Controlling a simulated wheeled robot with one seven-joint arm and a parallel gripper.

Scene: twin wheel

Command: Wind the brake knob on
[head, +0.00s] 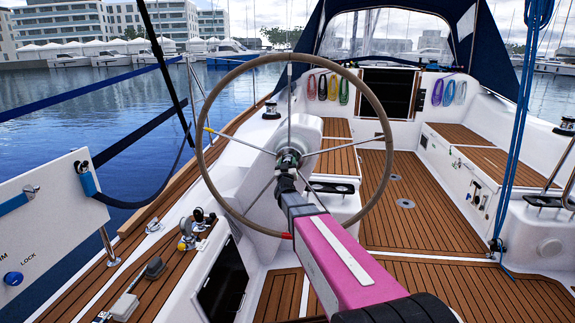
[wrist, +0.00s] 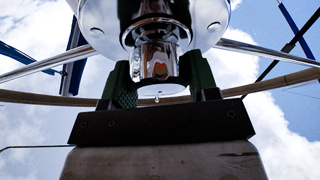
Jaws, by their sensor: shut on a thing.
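The steering wheel (head: 207,95) stands upright in the middle of the head view, with its spokes meeting at a hub. My gripper (head: 287,166) reaches up to the hub from below right, at the end of my pink arm. In the wrist view, the chrome brake knob (wrist: 155,62) sticks out from the polished hub (wrist: 208,12). My gripper (wrist: 157,82) is shut on the knob, with one green-padded finger on each side. The knob is mostly hidden by my gripper in the head view. The wheel rim (wrist: 45,98) crosses behind the fingers in the wrist view.
The white pedestal (head: 308,130) stands behind the wheel. A white panel marked LOCK (head: 45,225) with a blue button is at the left. Blue ropes (head: 515,130) hang at the right. The teak cockpit floor (head: 420,215) is clear beyond the wheel.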

